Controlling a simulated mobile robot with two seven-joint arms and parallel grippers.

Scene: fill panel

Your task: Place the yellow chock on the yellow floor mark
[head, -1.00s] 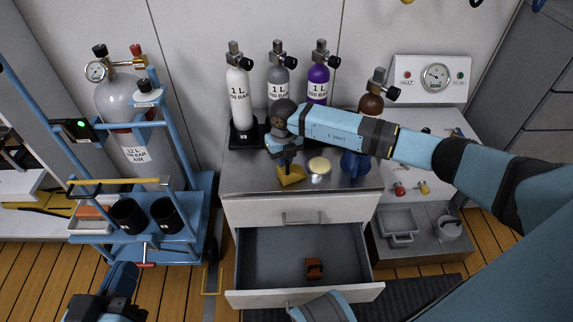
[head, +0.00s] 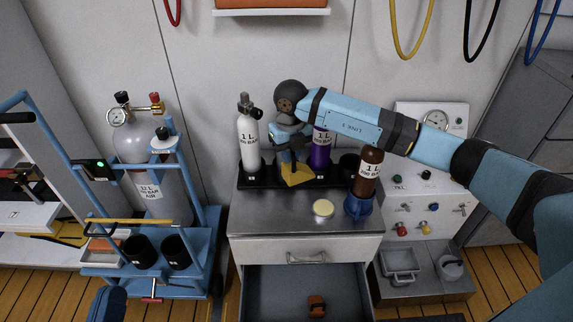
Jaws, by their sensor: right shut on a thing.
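The yellow chock (head: 299,177) is in my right gripper (head: 291,160), whose arm reaches in from the right. The gripper is shut on the chock and points down, in front of the small bottles. The chock appears raised above the steel cabinet top (head: 270,215). Only a dark blue part of my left gripper (head: 107,304) shows at the bottom left edge; its fingers cannot be made out. The yellow floor mark cannot be made out in the head view now.
A pale yellow disc (head: 323,208) lies on the cabinet top. White (head: 249,140), purple (head: 321,148) and brown (head: 369,175) bottles stand there. The drawer (head: 270,290) is open with an orange-brown object (head: 316,305) inside. A blue cylinder trolley (head: 205,245) stands left.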

